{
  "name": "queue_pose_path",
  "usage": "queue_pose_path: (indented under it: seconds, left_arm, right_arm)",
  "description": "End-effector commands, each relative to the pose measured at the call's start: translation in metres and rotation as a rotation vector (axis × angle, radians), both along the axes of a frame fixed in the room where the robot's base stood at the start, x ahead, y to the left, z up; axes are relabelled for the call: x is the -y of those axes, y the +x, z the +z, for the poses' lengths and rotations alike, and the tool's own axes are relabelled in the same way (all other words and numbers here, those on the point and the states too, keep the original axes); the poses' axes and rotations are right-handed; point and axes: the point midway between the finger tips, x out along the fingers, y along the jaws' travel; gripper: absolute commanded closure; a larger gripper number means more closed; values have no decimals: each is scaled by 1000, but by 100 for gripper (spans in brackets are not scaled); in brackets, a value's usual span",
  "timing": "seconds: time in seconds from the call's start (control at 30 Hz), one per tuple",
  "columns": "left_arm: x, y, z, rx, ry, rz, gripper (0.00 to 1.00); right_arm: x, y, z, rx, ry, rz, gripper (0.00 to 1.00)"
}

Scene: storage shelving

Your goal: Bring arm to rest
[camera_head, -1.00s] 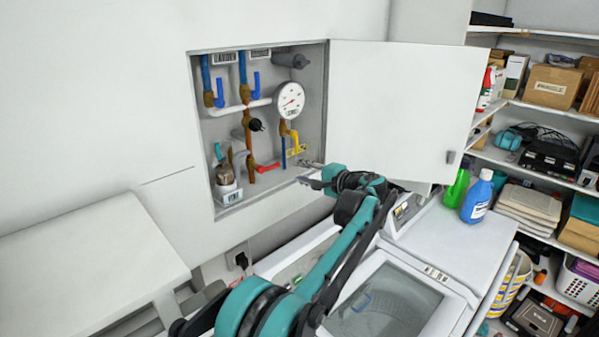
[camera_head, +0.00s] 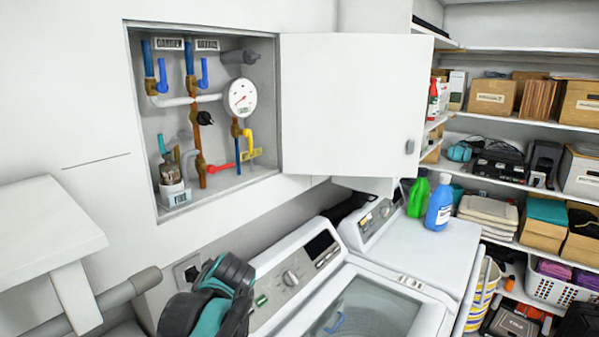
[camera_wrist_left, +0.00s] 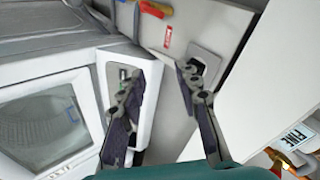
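My left gripper (camera_wrist_left: 157,75) shows in the left wrist view with its two dark fingers spread apart and nothing between them. A washer's white front and a grey wall surface lie beyond the fingers. In the head view, only a folded teal and black part of my arm (camera_head: 212,300) shows at the bottom left, in front of the machines; its gripper is hidden there. My right gripper is in neither view.
A recessed wall cabinet (camera_head: 147,130) with pipes and a gauge (camera_head: 239,98) has its white door (camera_head: 345,105) open. Two top-loading machines (camera_head: 285,283) stand below. A green bottle (camera_head: 418,195) and a blue bottle (camera_head: 439,203) stand near loaded shelves (camera_head: 520,135). A white bench (camera_head: 45,235) is at left.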

Motion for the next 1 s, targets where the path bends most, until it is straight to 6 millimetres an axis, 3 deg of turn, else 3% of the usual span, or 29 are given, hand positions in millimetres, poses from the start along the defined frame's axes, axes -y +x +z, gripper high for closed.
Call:
queue_pose_path:
  seconds: [0.03, 0.3, 0.5, 0.7, 1.0]
  left_arm:
    - [-2, -22, -32, 5, -51, 11, 67]
    - [10, -122, -153, 43, -350, 74, 67]
    - [26, -175, -230, 83, -535, 119, 67]
    - [35, -195, -262, 105, -623, 142, 67]
    - [37, -197, -263, 107, -632, 144, 67]
  right_arm:
    - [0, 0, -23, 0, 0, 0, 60]
    - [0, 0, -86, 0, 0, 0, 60]
    - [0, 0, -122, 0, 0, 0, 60]
    - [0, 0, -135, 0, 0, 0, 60]
    - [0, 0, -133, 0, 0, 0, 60]
